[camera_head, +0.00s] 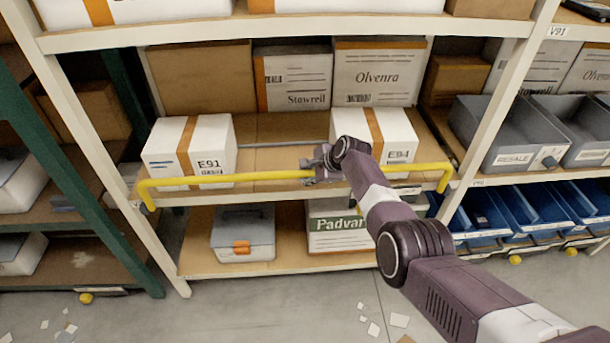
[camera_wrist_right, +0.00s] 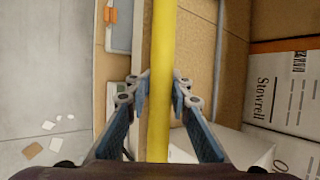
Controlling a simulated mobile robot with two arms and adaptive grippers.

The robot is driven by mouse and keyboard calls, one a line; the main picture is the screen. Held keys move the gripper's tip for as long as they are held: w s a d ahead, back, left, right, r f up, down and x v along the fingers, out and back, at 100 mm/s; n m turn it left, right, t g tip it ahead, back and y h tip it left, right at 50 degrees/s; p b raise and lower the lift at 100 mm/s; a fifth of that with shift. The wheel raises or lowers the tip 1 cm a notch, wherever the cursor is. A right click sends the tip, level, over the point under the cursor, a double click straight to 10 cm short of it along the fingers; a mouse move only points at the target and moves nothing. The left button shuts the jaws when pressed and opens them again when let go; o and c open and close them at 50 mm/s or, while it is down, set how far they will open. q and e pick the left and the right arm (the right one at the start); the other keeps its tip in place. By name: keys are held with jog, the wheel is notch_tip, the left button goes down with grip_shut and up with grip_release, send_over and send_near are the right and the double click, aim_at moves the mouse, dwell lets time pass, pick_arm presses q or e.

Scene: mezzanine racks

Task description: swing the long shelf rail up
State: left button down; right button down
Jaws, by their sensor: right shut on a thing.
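The long yellow shelf rail (camera_head: 250,177) runs across the front of the middle shelf, with a bent end at each upright. My right gripper (camera_head: 318,166) is at the rail's middle, its arm coming in from the lower right. In the right wrist view the rail (camera_wrist_right: 162,60) passes between the two blue-padded fingers of my right gripper (camera_wrist_right: 159,95), which are shut on it. The rail sits at about the height of the middle shelf's front edge, in front of the boxes. My left gripper is not in view.
White boxes marked E91 (camera_head: 190,148) and E94 (camera_head: 375,138) stand on the middle shelf behind the rail. A grey bin (camera_head: 244,233) and a Padvar box (camera_head: 338,226) are below. Paper scraps (camera_head: 373,328) lie on the floor.

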jog(key=c, duration=1.8)
grip_release()
jog(key=shift+w+r, duration=0.25)
jog(key=shift+r, duration=0.25)
jog(key=shift+o, duration=0.2)
jog(key=shift+s+f, duration=0.2)
jog(key=shift+s, duration=0.05)
jog(key=v, duration=1.2)
jog(key=s+d+f+n+g+h, duration=0.1)
jog(key=s+d+f+n, duration=0.15)
jog(key=s+f, duration=0.8)
jog(key=s+d+f+n+g+h, duration=0.1)
jog(key=s+d+f+n, duration=0.3)
jog(key=f, duration=1.2)
jog(key=s+f+n+g+h, duration=0.1)
jog(key=s+f+n+h, duration=0.1)
jog(key=s+f, duration=0.9)
jog(key=s+d+f+n, duration=0.2)
jog(key=s+f, duration=0.4)
jog(key=s, duration=0.6)
jog(key=s+d+f+n+g+b, duration=0.1)
jog(key=s+f+n, duration=0.4)
jog(key=s, duration=0.8)
jog(key=s+d+f+n+g, duration=0.1)
jog(key=s+d+f+n, duration=0.2)
jog(key=s+f, duration=0.4)
jog(key=s, duration=0.6)
jog(key=shift+h, duration=0.4)
